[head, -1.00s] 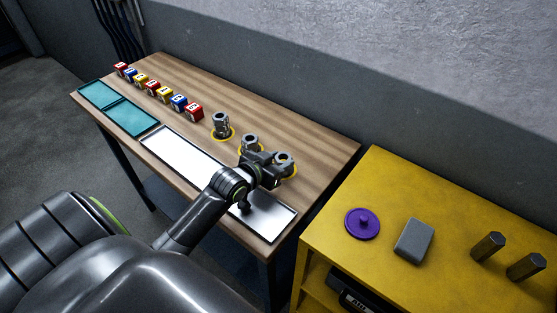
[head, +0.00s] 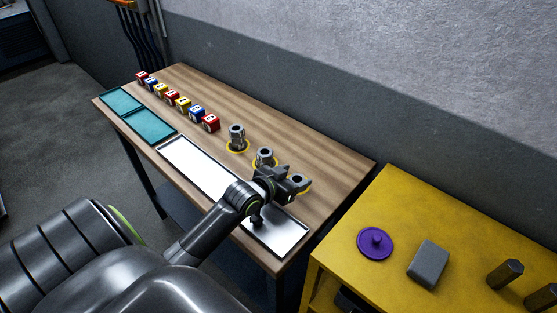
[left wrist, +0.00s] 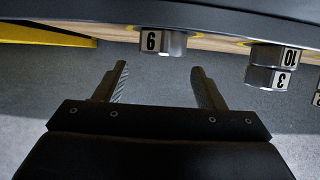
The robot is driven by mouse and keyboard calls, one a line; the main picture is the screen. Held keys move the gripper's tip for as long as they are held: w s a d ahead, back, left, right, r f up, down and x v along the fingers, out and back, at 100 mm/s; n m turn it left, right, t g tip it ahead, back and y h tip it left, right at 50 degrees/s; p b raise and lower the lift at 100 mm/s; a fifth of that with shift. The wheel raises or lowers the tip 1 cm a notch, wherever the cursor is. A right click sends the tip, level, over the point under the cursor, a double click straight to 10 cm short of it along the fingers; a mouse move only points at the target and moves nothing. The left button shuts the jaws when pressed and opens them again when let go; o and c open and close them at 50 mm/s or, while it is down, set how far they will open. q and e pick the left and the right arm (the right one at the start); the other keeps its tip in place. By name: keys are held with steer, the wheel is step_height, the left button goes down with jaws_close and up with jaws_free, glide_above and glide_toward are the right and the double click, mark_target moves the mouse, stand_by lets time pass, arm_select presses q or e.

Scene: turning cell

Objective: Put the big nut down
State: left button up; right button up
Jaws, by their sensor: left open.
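My left gripper (head: 290,184) is open over the right end of the wooden table. In the left wrist view its two fingers (left wrist: 160,84) are spread with nothing between them. A grey nut (left wrist: 164,43) with a mark like a 6 stands just beyond the fingertips, apart from them. In the head view a nut (head: 299,180) on the rightmost yellow ring is partly hidden by the gripper. Two more nut stacks, a middle one (head: 265,156) and a left one (head: 237,136), stand on yellow rings. I cannot tell by size which is the big nut. My right gripper is not in view.
Several lettered blocks (head: 183,103) stand in a row along the table, with teal trays (head: 122,101) at its far left. A white tray (head: 192,163) and a metal tray (head: 276,238) line the front edge. A yellow cabinet (head: 336,237) holding a purple lidlike disc (head: 376,243) stands right.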

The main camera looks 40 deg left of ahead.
arm_select(q)
steer(key=v, duration=1)
steer(key=shift+s+a+r+b, duration=0.1)
steer(key=shift+s+r+b, duration=0.1)
steer(key=shift+r+b, duration=0.1)
steer(key=shift+v, duration=0.8)
